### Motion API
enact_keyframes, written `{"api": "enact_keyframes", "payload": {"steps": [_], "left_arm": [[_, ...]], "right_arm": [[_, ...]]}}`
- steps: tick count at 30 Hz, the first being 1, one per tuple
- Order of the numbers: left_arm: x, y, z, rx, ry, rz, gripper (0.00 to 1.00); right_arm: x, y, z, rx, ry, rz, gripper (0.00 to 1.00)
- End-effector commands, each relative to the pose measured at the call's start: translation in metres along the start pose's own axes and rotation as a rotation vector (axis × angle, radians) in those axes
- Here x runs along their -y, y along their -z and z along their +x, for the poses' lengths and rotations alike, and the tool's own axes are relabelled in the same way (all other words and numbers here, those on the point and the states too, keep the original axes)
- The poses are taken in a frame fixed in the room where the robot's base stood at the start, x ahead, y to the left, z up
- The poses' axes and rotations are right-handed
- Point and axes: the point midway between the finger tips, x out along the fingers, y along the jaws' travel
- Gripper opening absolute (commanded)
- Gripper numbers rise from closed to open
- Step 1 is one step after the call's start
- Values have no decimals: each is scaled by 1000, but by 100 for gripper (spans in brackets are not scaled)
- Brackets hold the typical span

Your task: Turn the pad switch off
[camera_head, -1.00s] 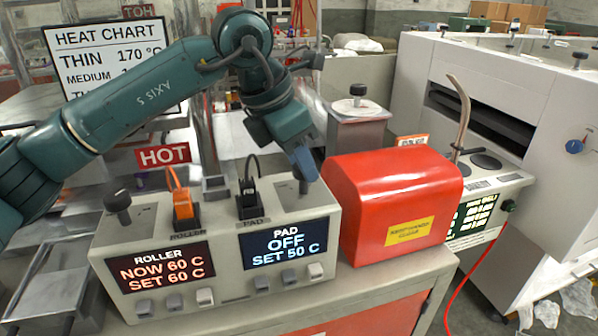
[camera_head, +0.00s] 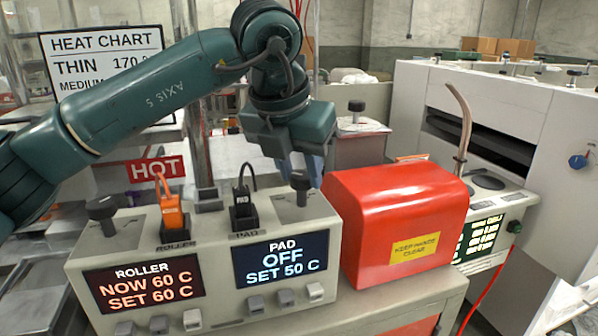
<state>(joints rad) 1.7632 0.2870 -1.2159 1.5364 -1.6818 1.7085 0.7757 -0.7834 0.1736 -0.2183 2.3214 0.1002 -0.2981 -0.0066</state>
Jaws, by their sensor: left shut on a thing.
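A grey control box (camera_head: 340,283) stands on the bench with a ROLLER side and a PAD side. The pad display (camera_head: 280,263) reads PAD OFF, SET 50 C. The pad switch (camera_head: 300,188), a dark knob on a short stem, stands on the box top at the right. My left gripper (camera_head: 304,172), with blue fingers, is at the pad switch, shut on it; the fingers' exact contact is partly hidden behind the knob. The roller display (camera_head: 146,282) reads NOW 60 C, SET 60 C, and the roller knob (camera_head: 102,208) is at the left. My right gripper is not in view.
An orange plug (camera_head: 170,213) and a black plug (camera_head: 243,212) with cables stand on the box top. A red cover (camera_head: 395,205) sits close at the right. Small buttons line the box front. A white machine (camera_head: 560,190) stands at the far right.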

Motion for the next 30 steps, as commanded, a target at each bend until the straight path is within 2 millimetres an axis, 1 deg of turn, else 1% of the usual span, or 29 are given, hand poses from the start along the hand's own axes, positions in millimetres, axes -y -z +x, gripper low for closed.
{"api": "enact_keyframes", "payload": {"steps": [13, 14, 18, 21, 27, 30], "left_arm": [[0, 0, 0, -3, -4, -9, 9], [0, 0, 0, -3, -4, -9, 35], [0, 0, 0, -2, -3, -9, 46], [0, 0, 0, -2, -3, -8, 54], [0, 0, 0, -1, -3, -8, 54], [0, 0, -4, 0, -3, -8, 54]], "right_arm": [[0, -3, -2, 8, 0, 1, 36], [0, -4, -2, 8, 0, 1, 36], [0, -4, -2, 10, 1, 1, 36], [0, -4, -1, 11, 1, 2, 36], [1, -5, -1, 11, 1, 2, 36], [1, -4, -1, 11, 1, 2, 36]]}}
